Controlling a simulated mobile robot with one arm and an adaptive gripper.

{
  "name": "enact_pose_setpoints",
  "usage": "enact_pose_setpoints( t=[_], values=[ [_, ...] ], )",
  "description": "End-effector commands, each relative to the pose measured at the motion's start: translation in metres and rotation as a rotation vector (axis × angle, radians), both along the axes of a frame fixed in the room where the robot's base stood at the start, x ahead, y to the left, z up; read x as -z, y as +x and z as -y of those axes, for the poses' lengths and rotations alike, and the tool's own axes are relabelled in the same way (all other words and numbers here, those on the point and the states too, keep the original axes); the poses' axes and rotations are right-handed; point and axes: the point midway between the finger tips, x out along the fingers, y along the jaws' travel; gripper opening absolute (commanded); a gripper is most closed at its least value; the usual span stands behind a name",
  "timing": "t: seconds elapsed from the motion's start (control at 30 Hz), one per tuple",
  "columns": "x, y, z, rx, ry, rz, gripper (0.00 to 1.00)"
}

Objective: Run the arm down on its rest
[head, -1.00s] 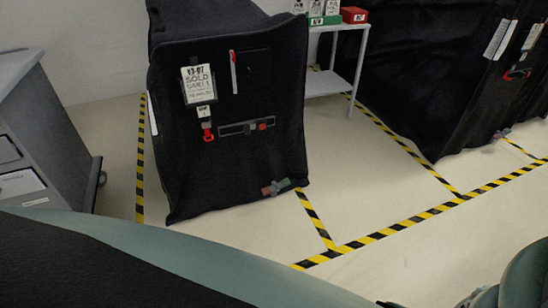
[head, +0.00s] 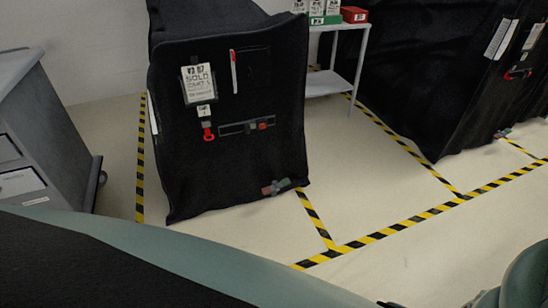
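Part of my own arm (head: 522,283), a rounded dark green link, shows at the lower right corner of the head view. The broad green and black surface of my own body (head: 170,268) fills the bottom left and bottom middle. My gripper is outside the view, so its fingers and anything in them are hidden. The arm's rest cannot be made out in this view.
A black covered cart (head: 235,165) with a tag, pen and red clip stands ahead. Another covered cart (head: 445,80) is at right. A grey drawer cabinet (head: 45,140) stands at left, a white shelf (head: 325,84) behind. Taped floor (head: 385,180) between is clear.

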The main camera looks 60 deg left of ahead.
Motion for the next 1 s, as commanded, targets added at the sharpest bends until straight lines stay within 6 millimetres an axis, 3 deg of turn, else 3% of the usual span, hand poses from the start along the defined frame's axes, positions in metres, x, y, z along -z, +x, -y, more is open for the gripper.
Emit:
enact_pose_setpoints(
  t=[1.0],
  values=[
    [-0.0003,-0.0029,0.0086,0.003,0.0,0.0,0.0]
  ],
)
